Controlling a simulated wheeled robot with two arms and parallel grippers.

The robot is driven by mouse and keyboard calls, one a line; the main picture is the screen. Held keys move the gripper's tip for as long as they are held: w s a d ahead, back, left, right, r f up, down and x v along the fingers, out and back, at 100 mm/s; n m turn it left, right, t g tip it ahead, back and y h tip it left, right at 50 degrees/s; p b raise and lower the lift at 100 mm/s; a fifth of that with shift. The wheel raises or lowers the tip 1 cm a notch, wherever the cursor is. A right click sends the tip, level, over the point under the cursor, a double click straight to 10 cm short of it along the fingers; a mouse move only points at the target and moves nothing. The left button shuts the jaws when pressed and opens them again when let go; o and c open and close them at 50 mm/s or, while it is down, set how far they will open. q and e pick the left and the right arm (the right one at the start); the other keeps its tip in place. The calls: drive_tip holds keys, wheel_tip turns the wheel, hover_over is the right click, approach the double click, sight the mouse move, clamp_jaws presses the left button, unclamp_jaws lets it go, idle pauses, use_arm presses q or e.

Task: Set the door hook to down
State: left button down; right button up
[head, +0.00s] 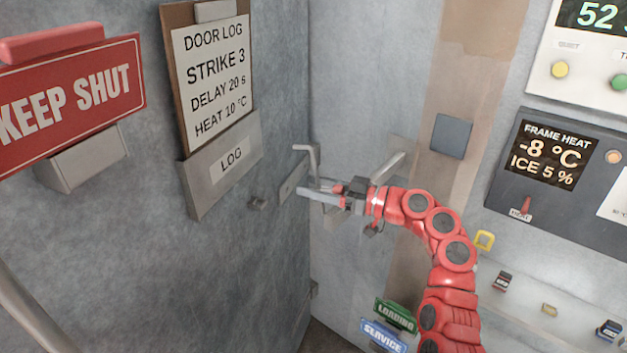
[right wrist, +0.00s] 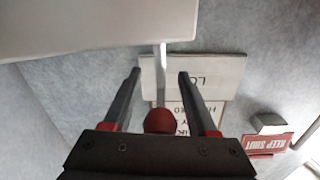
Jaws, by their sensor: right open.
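The door hook (head: 310,160) is a thin grey metal bar with a bent top, standing up near the corner where the door (head: 225,265) meets the wall. My right gripper (head: 307,188) reaches in from the right and is open, its fingers pointing left at the hook's lower part. In the right wrist view a metal rod (right wrist: 162,70) runs between the two open fingers (right wrist: 160,74), with a red rounded end (right wrist: 160,121) near the palm. The fingers stand apart from the rod on both sides. The hook's lower part is partly hidden by my gripper. My left gripper is not in view.
The door carries a log board (head: 213,75) and a red KEEP SHUT sign (head: 70,98). A metal bracket (head: 388,172) sticks out of the wall behind my right gripper. A heat panel (head: 560,180) and small switches are at the right.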

drive_tip(key=shift+a, duration=0.15)
clamp_jaws()
idle(1.4)
